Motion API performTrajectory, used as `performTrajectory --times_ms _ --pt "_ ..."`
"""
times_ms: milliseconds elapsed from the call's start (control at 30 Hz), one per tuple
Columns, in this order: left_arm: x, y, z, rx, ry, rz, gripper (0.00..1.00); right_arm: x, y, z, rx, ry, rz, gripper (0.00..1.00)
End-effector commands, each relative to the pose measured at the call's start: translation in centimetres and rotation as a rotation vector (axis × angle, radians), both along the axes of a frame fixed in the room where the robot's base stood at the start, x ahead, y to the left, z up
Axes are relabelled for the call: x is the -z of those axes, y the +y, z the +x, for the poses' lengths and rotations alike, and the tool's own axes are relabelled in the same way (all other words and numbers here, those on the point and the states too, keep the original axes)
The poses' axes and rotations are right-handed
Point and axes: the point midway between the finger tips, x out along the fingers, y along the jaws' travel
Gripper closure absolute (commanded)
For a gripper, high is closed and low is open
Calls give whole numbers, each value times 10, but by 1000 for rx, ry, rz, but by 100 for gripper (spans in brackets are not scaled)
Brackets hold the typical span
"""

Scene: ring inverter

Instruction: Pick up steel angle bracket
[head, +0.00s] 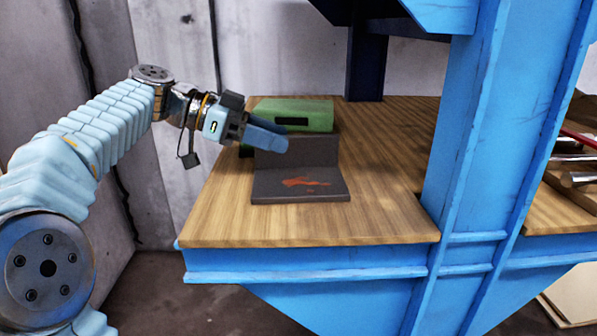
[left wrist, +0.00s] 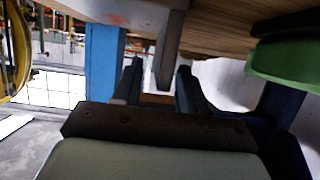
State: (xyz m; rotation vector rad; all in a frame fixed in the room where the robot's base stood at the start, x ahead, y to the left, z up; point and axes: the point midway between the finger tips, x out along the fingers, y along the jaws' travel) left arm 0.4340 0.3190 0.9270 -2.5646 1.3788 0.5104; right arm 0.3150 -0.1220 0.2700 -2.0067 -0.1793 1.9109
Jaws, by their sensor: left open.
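The steel angle bracket (head: 300,187) is dark grey and L-shaped, with an orange rust mark on its flat leg. It rests on the wooden table top, its other leg standing upright at the back. My left gripper (head: 268,136) is at the upper left end of the upright leg and hides part of it. In the left wrist view, the bracket's upright leg (left wrist: 171,48) shows edge-on between the two open fingers of my left gripper (left wrist: 160,85). I see gaps on both sides of the leg. My right gripper is not in view.
A green box-like object (head: 305,113) with a dark slot stands right behind the bracket. A blue steel column (head: 463,130) rises to the right. The wooden table top (head: 385,200) is bare between bracket and column. Metal rods (head: 580,178) lie beyond the column.

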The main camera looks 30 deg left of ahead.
Motion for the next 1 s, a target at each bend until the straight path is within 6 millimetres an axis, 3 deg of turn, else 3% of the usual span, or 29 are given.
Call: performTrajectory --times_ms 167,400,700,1000 --pt "9 -17 12 0 0 0 58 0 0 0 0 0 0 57" --pt "10 -19 13 -1 0 0 58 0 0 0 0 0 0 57" --pt "10 -19 13 -1 0 0 100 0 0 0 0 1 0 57" --pt "9 -19 13 -1 0 0 100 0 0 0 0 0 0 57"
